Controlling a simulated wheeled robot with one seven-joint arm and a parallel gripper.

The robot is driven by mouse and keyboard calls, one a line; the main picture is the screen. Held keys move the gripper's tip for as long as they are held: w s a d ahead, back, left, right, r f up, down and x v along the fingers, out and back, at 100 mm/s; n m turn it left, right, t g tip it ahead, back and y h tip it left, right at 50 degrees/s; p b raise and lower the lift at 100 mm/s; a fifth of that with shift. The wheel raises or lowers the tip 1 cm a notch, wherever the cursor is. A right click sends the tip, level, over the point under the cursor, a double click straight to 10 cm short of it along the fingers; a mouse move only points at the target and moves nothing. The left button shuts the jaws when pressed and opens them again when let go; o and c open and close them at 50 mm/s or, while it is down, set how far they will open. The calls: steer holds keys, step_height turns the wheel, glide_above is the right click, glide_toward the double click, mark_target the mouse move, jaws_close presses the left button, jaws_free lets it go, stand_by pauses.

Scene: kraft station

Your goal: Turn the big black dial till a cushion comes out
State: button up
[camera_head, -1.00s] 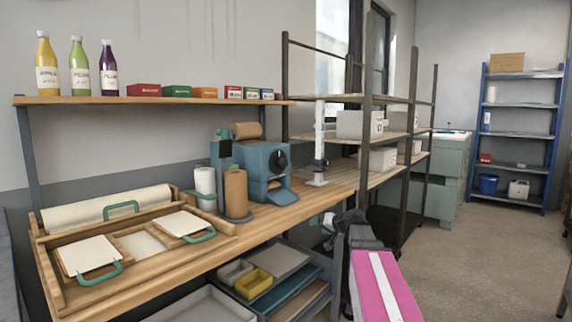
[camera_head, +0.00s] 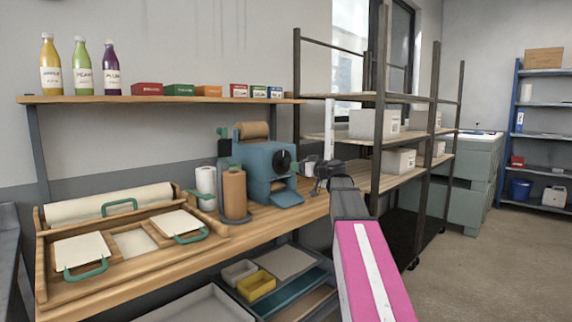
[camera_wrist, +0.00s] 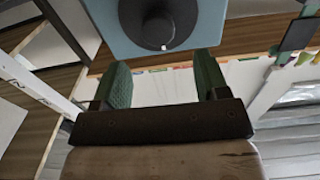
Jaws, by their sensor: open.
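The big black dial (camera_head: 283,160) is on the side of a blue machine (camera_head: 258,165) on the wooden bench. A brown paper roll sits on top of the machine, and a grey-blue chute (camera_head: 287,197) slopes out below the dial. No cushion shows on the chute. In the wrist view the dial (camera_wrist: 158,22) is at the top centre, with a small white mark at its lower edge. My gripper (camera_wrist: 165,80) is open and empty, its two green pads apart, short of the dial. In the head view my gripper (camera_head: 322,180) is right of the machine.
A brown roll (camera_head: 235,193) and a white roll (camera_head: 206,185) stand left of the machine. A thin white post (camera_head: 329,130) stands close behind my gripper. Dark shelving with white boxes (camera_head: 374,124) is to the right. A shelf with bottles and small boxes runs above the bench.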

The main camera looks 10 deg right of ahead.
mark_target(287, 162)
steer(key=x, duration=0.8)
steer(key=c, duration=0.9)
